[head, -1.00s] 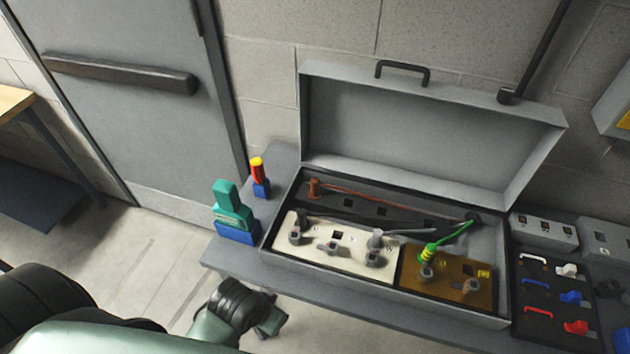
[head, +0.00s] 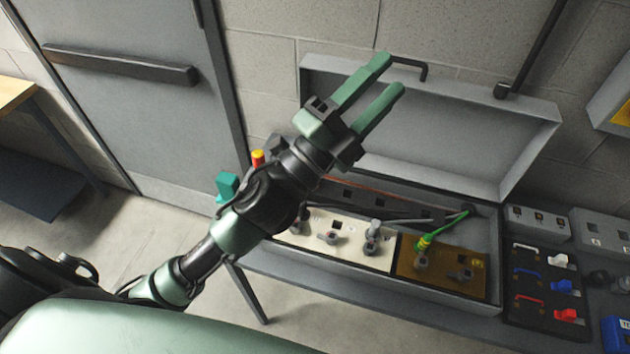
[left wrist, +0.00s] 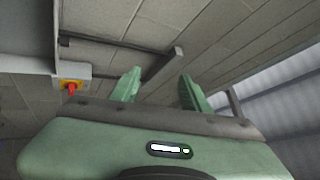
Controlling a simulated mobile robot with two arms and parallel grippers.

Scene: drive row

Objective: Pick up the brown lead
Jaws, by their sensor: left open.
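The brown lead (head: 372,190) lies along the back of the open grey case (head: 440,292). Only part of its thin cable shows in the head view; its plug end at the left is hidden behind my left arm. My left gripper (head: 391,76) is open and empty, raised in front of the case lid, above and apart from the lead. Its two fingers also show in the left wrist view (left wrist: 158,85), pointing toward the wall, with no lead between them. My right gripper is not in view.
A green lead (head: 440,230) and a grey plug (head: 373,232) stand in the case's cream and brown panels. A teal-handled item (head: 227,186) is left of my arm. A switch panel (head: 545,290) is on the right. The lid (head: 470,150) stands up behind.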

